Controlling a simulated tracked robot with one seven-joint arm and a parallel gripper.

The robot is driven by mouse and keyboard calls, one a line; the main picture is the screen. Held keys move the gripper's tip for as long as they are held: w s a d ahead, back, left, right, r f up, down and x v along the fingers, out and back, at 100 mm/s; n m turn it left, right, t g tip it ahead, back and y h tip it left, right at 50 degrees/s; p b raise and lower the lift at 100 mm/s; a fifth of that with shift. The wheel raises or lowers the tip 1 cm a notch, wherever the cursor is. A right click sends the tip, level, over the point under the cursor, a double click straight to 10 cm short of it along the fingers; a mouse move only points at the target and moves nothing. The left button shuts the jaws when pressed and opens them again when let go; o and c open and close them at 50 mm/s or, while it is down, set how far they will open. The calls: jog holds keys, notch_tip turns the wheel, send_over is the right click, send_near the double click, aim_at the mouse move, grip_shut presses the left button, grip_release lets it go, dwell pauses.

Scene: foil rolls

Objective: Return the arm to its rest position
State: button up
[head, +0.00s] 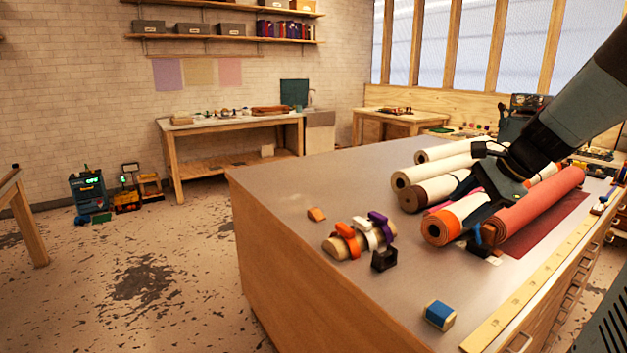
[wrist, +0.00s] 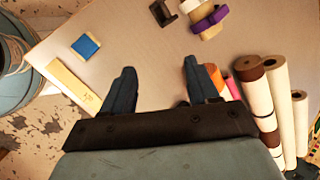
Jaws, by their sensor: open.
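My gripper (head: 470,213) hangs from my arm at the right of the head view, over the front ends of the rolls on the workbench (head: 290,185). In the wrist view my gripper (wrist: 158,75) has its two fingers spread apart. Only bare tabletop shows between them, and nothing is held. A red roll (head: 535,210) and an orange-ended roll (head: 438,229) lie beside and partly behind the fingers. Whether the fingers touch either roll I cannot tell.
Cream rolls (head: 420,175) lie behind the gripper. A tan core with orange, white and purple rings (head: 372,232), a black holder (head: 384,260), a blue block (head: 438,314) and a yellow ruler (head: 530,285) are on the bench. The bench's left part is mostly clear.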

jog(key=s+a+r+n+h, duration=0.1)
jog(key=s+a+n+h, duration=0.3)
jog(key=s+a+n, duration=0.4)
jog(key=s+n, duration=0.7)
jog(key=shift+s+a+n+t+h, duration=0.15)
jog(key=shift+s+n+t+h, duration=0.25)
jog(key=shift+r, duration=0.1)
jog(key=shift+c, duration=0.4)
